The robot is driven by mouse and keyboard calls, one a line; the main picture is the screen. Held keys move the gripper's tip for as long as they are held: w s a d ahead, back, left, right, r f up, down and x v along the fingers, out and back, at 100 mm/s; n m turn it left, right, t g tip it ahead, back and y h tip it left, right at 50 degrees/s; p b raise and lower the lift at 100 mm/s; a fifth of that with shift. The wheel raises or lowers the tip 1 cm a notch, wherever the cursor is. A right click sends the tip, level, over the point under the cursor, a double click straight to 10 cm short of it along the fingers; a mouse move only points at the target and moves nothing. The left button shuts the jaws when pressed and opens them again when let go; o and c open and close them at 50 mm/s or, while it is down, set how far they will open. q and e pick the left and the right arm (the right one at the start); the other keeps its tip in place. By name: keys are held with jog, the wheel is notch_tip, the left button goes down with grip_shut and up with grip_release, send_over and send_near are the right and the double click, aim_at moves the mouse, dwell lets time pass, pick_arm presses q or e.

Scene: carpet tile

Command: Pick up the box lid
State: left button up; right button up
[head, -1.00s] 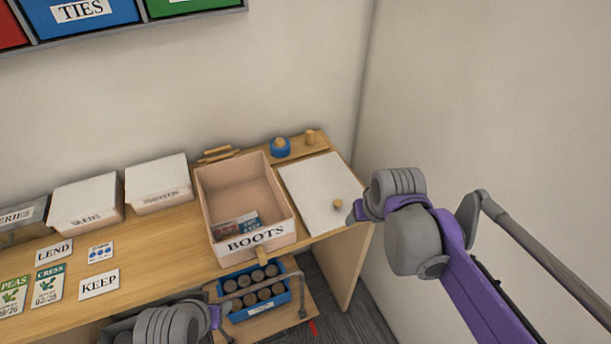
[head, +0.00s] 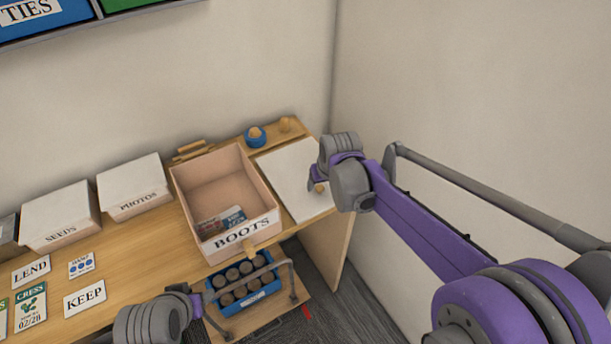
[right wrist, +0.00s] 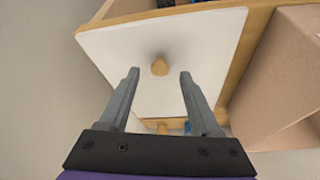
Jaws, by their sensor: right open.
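The box lid (head: 282,172) is a flat white panel with a small wooden knob (head: 319,188). It lies on the desk just right of the open pink box labelled BOOTS (head: 225,185). My right gripper (right wrist: 159,73) is open above the lid. In the right wrist view its two fingers point at the knob (right wrist: 159,66), one to each side, with gaps between; whether the tips are down at knob height I cannot tell. My left gripper (head: 196,303) is low at the front edge of the desk, away from the lid; its fingers are not clear.
Lidded boxes SEEDS (head: 60,214) and PHOTOS (head: 134,186) stand left along the wall. A blue round item (head: 255,137) sits behind the lid. A blue crate of cans (head: 243,283) is on a lower shelf. The side wall is close on the right.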

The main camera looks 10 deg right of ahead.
jog(key=shift+x, duration=1.15)
grip_shut()
